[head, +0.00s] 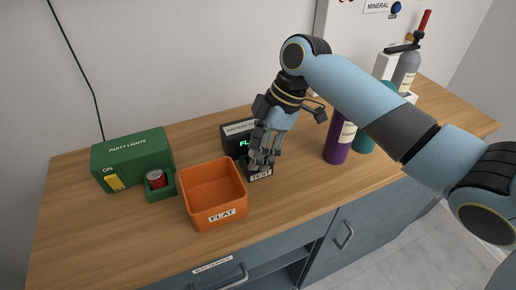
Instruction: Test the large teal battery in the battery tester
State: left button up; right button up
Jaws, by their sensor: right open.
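The battery tester (233,143) is a dark box with a light label and a display lit in green, partly covered by my gripper; I can read only the start of the display word, which looks like "FL". Its low front part (261,175) is labelled "TEST". My right gripper (261,160) is open, with its fingers pointing down just over this front part. My left gripper is not in view.
An orange bin (221,214) labelled "FLAT" stands left of the tester. Further left is a green "PARTY LIGHTS" box (136,155) with a red-topped round item (156,179) in its side holder. A purple cylinder (338,145) and a teal cylinder (365,142) stand right, near my arm.

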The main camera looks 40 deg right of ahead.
jog(key=shift+w, duration=0.1)
dwell(0.3)
jog(key=shift+d+r, duration=0.1)
jog(key=shift+r, duration=0.1)
jog(key=v, duration=0.7)
jog(key=shift+d+r, duration=0.15)
jog(key=shift+r, duration=0.1)
